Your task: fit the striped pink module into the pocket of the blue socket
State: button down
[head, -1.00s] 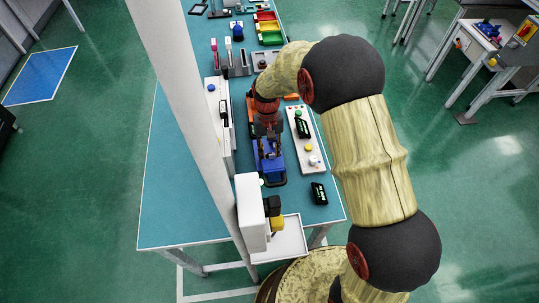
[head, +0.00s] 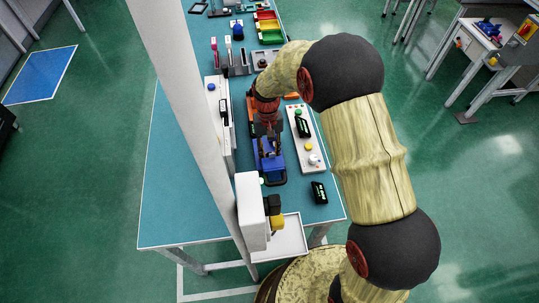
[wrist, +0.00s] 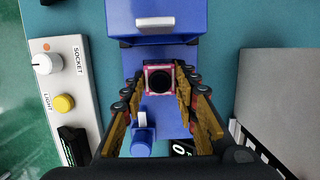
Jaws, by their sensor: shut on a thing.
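The pink module (wrist: 147,69) shows in the wrist view as a small pink-rimmed square with a dark round centre. My gripper (wrist: 160,80) is shut on it, one fingertip at each side. Blue surfaces of the socket (wrist: 160,57) lie beneath and around it, with a taller blue block (wrist: 152,22) beyond. I cannot tell whether the module is in the pocket or above it. Its stripes are not clear. In the head view my gripper (head: 267,132) is over the blue socket (head: 270,163), and the module is hidden or too small to make out.
A pale control panel (head: 308,150) with knobs and a dark display stands right of the socket; in the wrist view it is at left, marked SOCKET and LIGHT. A black device (head: 319,192) lies near the front. A white tray (head: 290,240) is at the table's front corner.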

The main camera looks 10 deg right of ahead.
jog(key=shift+s+r, duration=0.3)
jog(key=shift+r, duration=0.05)
jog(key=c, duration=1.4)
grip_release()
jog(key=shift+d, duration=0.1)
jog(key=shift+o, duration=0.5)
jog(key=shift+r, duration=0.15)
jog(key=shift+w+b, duration=0.15)
jog(key=shift+b, duration=0.6)
